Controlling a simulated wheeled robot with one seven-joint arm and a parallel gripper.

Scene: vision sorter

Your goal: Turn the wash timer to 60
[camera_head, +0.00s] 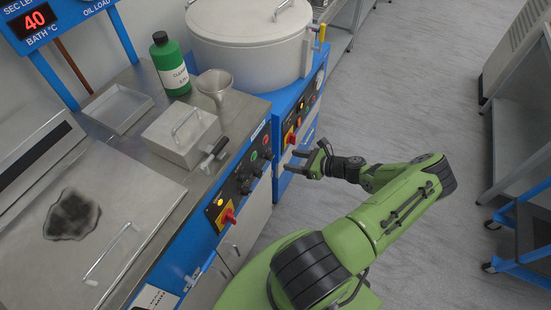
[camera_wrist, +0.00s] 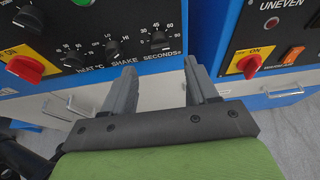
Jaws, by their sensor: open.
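In the wrist view, the nearer machine's black panel carries a black dial (camera_wrist: 160,40) with numbers around it, including 30, 45 and 60. In the head view, my gripper (camera_head: 302,160) is right of the control panel (camera_head: 238,188), near the drum machine's front.
A red switch (camera_wrist: 26,66) on yellow is left of the dials. Another red switch (camera_wrist: 247,66) is on the drum machine (camera_head: 245,45) at right. A metal box (camera_head: 180,137), funnel (camera_head: 215,85) and green bottle (camera_head: 170,65) stand on the counter. Open floor lies right.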

